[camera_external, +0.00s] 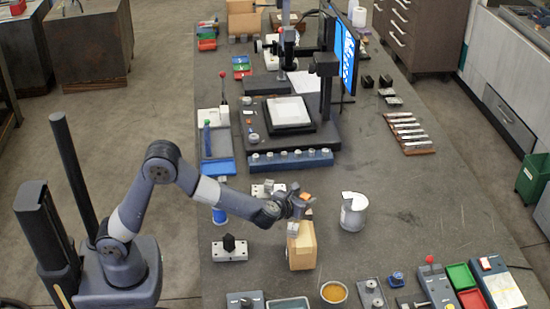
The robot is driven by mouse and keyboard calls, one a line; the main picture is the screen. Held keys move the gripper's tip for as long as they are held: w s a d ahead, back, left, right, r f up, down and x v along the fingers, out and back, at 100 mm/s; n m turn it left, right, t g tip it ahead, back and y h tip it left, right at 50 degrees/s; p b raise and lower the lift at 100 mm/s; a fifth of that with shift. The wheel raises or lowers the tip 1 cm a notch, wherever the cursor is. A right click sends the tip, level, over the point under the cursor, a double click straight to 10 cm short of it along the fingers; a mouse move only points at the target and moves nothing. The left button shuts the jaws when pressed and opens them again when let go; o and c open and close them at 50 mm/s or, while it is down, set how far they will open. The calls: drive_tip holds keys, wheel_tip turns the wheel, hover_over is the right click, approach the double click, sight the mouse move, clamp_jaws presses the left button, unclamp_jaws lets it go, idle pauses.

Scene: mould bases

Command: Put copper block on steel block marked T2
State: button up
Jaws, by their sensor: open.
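My gripper (302,208) is above the near middle of the table, over a tan block. It is open. A small copper-orange piece (305,196) shows right at the gripper; it may be the copper block, but I cannot tell whether it lies between the fingers or behind them. A small grey piece (293,228) shows just below the gripper, at the tan block's upper left edge. White plates with dark holes carry small blocks: one plate (230,255) has a dark block, another (258,191) a grey one. No T2 mark is readable.
The tan block (302,250) stands under the gripper. A white-grey cylinder (353,214) stands to its right. A bowl (334,292), trays and control boxes line the near edge. A black stand with a monitor (345,55) is farther back. The table's right middle is clear.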

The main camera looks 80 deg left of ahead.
sight(305, 196)
wheel_tip(305, 196, up, 7)
drive_tip(key=shift+s+d+r, duration=0.2)
drive_tip(key=shift+s+d, duration=0.1)
drive_tip(key=shift+s, duration=0.05)
wheel_tip(305, 196, down, 7)
drive_tip(key=shift+w+a+r, duration=0.1)
drive_tip(key=shift+w+a, duration=0.05)
drive_tip(key=x, duration=0.3)
drive_tip(key=shift+f, duration=0.4)
wheel_tip(305, 196, up, 3)
drive_tip(key=shift+r, duration=0.35)
